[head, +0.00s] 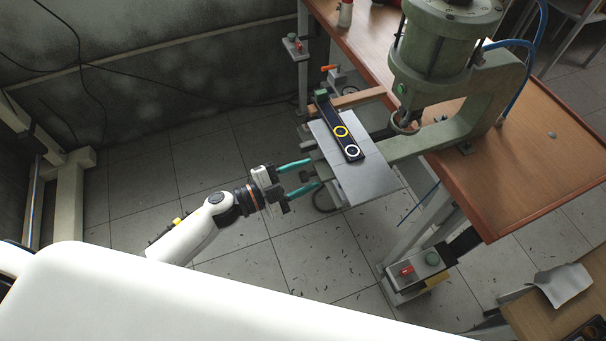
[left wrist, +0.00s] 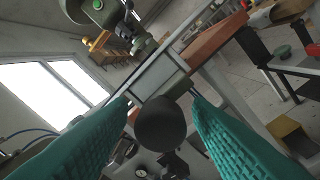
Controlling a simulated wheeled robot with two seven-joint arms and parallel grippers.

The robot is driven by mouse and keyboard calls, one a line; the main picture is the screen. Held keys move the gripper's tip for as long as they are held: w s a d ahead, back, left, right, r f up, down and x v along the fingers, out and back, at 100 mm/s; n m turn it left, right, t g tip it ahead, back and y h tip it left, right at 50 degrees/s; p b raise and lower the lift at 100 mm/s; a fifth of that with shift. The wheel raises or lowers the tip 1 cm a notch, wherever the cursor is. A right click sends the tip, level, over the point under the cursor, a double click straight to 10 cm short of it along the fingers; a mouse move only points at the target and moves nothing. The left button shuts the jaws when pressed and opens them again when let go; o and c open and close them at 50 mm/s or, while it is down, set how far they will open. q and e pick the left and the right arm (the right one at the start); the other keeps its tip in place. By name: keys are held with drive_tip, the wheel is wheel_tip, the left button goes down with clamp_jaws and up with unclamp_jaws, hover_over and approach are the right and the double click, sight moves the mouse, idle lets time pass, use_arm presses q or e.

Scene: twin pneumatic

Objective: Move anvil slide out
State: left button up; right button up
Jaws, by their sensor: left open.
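The anvil slide appears to be the flat grey plate (head: 368,182) sticking out from the green press (head: 440,60) over the table's left edge. A round dark knob (left wrist: 160,122) shows at the slide's near end, and also in the head view (head: 305,177). My left gripper (head: 306,175) is open, its teal fingers on either side of the knob. In the left wrist view the knob is between the fingers (left wrist: 162,110); whether they touch it I cannot tell. My right gripper is out of view.
The wooden table (head: 530,170) carries the press. A control box with a green button and red knob (head: 418,268) is below the plate; a similar box (head: 295,47) is farther back. The tiled floor left of my gripper is clear. A blue hose (head: 540,40) runs behind the press.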

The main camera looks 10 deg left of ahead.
use_arm(q)
drive_tip(key=b+v, duration=0.3)
drive_tip(key=v, duration=0.9)
drive_tip(key=shift+b, duration=0.3)
drive_tip(key=shift+w, duration=0.1)
drive_tip(key=w+a+f+n+t+y, duration=0.1)
drive_tip(key=a+f+n+y, duration=0.2)
drive_tip(key=f, duration=0.3)
drive_tip(key=w+a+f+n+t+y, duration=0.1)
drive_tip(key=a+f+n+y, duration=0.25)
drive_tip(key=f, duration=0.35)
drive_tip(key=s+a+f+n+g+y, duration=0.2)
drive_tip(key=s+f+n+y, duration=0.1)
drive_tip(key=f, duration=0.6)
drive_tip(key=s+a+f+n+g+y, duration=0.1)
drive_tip(key=s+a+f+n+y, duration=0.2)
drive_tip(key=f, duration=0.5)
drive_tip(key=s+d+f+n+g, duration=0.1)
drive_tip(key=s+d+f+g, duration=0.1)
drive_tip(key=s+f, duration=0.3)
drive_tip(key=s+d+f+n+g, duration=0.1)
drive_tip(key=s+d+f+g, duration=0.2)
drive_tip(key=s, duration=0.9)
drive_tip(key=s+d+f+n+g+y, duration=0.1)
drive_tip(key=s+f+g, duration=0.3)
drive_tip(key=s+f, duration=0.5)
drive_tip(key=shift+s+d+f+n+g, duration=0.2)
drive_tip(key=shift+d+n+g, duration=0.25)
drive_tip(key=shift+d, duration=0.45)
drive_tip(key=shift+w, duration=0.1)
